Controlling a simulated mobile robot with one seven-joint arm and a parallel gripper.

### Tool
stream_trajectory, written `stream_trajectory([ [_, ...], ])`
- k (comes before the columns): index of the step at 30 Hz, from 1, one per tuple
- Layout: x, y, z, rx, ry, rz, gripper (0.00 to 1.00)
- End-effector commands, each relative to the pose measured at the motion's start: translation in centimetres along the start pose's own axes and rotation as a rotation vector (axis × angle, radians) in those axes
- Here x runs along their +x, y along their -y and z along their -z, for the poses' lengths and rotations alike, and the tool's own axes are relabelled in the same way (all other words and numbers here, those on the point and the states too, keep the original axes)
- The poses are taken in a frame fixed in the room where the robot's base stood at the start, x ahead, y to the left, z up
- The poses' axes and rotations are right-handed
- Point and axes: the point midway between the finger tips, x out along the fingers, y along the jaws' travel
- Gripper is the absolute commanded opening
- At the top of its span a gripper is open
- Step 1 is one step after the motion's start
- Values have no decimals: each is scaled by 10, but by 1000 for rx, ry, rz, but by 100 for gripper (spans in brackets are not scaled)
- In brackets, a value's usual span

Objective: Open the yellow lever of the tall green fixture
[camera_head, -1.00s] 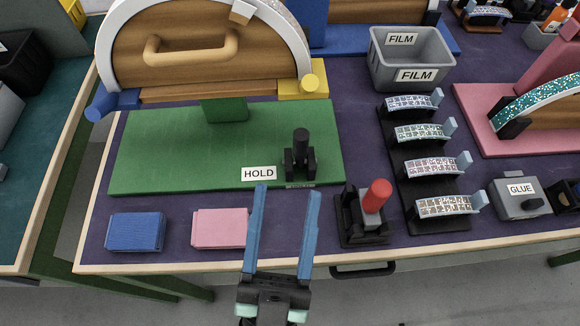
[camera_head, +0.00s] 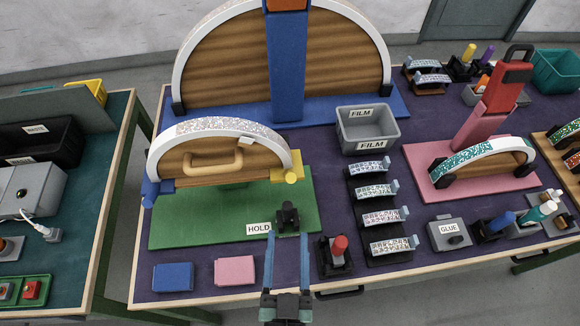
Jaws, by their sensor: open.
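The green fixture (camera_head: 165,233) has a flat green base carrying a wooden half-round block with a glittery white arc (camera_head: 215,126) and a tan handle (camera_head: 212,162). Its yellow lever (camera_head: 291,174) sits at the right end of the arc, with a round knob facing forward. A blue lever (camera_head: 150,192) sits at the left end. My gripper (camera_head: 287,239) is open and empty, with its two blue fingers pointing away over the table's front part. It is in front of the yellow lever and apart from it in the picture.
A black clamp (camera_head: 287,216) stands on the green base by the HOLD label, between my gripper and the lever. A red-topped black device (camera_head: 338,250) stands right of my fingers. Blue (camera_head: 173,277) and pink (camera_head: 235,270) pads lie to the left. A grey FILM bin (camera_head: 368,127) stands behind right.

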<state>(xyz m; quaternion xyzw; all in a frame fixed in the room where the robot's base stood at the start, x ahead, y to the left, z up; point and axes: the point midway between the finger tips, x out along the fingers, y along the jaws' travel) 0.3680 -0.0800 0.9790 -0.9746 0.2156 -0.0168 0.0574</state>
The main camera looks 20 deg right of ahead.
Motion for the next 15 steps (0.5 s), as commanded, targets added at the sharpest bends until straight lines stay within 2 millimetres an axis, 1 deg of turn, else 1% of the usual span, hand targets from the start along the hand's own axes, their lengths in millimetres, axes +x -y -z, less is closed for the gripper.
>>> stream_trajectory([
  [5,9,0,-1,2,9,-1,57],
  [8,22,0,1,1,6,-1,57],
  [15,66,0,1,2,4,-1,57],
])
